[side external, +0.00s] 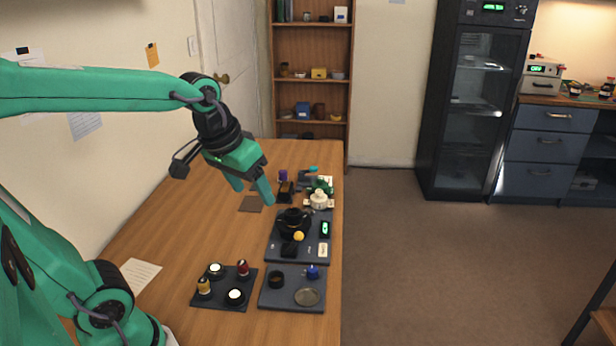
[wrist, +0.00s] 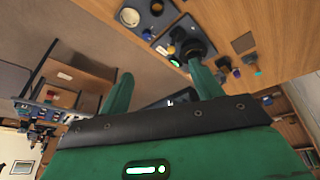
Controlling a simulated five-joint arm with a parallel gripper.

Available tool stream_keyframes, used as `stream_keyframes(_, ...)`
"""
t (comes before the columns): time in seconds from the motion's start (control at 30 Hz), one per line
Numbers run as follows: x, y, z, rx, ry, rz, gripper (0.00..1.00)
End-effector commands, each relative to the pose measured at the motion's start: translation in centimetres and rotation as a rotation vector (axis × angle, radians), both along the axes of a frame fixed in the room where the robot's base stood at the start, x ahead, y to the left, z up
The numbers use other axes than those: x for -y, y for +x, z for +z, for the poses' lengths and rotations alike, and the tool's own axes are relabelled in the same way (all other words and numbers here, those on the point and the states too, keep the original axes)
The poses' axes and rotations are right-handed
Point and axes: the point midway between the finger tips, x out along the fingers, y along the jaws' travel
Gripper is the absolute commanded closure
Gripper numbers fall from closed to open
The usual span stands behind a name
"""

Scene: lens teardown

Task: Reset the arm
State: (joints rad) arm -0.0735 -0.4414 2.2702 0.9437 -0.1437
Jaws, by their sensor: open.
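My green gripper (side external: 254,189) is raised above the wooden table in the side external view, with its two fingers apart and nothing between them. In the wrist view my gripper (wrist: 160,88) shows the same gap between its fingers. Below and to the right of it stands a black, rounded device (side external: 292,220) on a dark mat (side external: 281,253). The black device also shows near the top of the wrist view (wrist: 190,45), close to one fingertip in the picture; the gap in depth is hard to judge.
Two dark trays stand at the near end, one with several small jars (side external: 223,303) and one with a round disc (side external: 307,296). A white-topped item (side external: 319,200) and small parts lie at the table's right edge. A brown square (side external: 251,204) lies below my gripper. The table's left part is mostly clear.

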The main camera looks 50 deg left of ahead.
Motion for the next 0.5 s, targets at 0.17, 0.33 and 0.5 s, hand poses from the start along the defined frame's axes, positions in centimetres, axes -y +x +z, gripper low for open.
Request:
stream_keyframes(0.17, 1.1, -3.1, -0.3, 0.055, 0.027, -0.09, 0.35)
stream_keyframes(0.33, 1.8, -5.2, -0.9, 0.095, 0.049, -0.159, 0.35)
stream_keyframes(0.5, 2.1, -6.3, -1.3, 0.117, 0.061, -0.196, 0.35)
